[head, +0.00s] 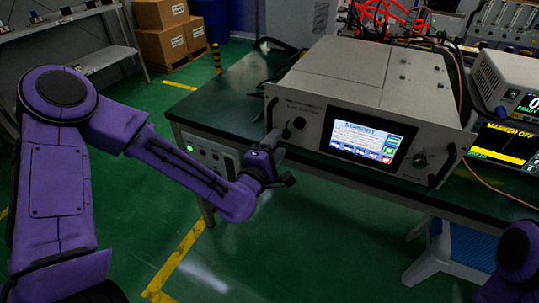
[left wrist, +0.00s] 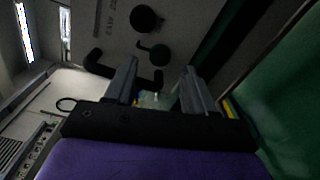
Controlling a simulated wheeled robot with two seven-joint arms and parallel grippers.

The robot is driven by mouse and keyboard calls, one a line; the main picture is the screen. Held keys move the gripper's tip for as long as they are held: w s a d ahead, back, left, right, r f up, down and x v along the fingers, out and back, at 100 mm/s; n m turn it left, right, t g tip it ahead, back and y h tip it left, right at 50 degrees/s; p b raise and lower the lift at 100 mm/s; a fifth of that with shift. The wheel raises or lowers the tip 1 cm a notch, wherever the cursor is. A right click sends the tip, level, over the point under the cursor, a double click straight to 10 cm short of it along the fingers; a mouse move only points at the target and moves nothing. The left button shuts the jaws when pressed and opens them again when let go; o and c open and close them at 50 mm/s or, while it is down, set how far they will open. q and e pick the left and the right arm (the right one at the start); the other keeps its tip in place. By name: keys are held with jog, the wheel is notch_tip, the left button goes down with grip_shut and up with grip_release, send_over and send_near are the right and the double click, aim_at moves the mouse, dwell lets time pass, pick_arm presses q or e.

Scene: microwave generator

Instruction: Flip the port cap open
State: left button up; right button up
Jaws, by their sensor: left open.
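The microwave generator (head: 345,95) is a grey box on the dark green table, with a lit screen on its front panel. Two dark round fittings sit at the panel's left: a larger one (head: 299,122), also in the left wrist view (left wrist: 147,18), and a smaller one (left wrist: 155,50) below it. The smaller one looks like the port cap, but I cannot be sure, nor tell its hinge position. My left gripper (head: 275,152) is open in front of the panel's lower left. In the left wrist view its two fingers (left wrist: 160,75) point toward the smaller fitting, apparently not touching it.
A black handle (head: 271,113) stands out at the panel's left edge, close to my left gripper. The table edge (head: 350,172) runs below the generator. Instruments with lit displays (head: 510,90) stand at the right. Cardboard boxes (head: 170,30) are at the back left.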

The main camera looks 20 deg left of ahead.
pick_arm(q)
jog(key=s+p, duration=0.4)
jog(key=s, duration=0.3)
jog(key=shift+s+a, duration=0.15)
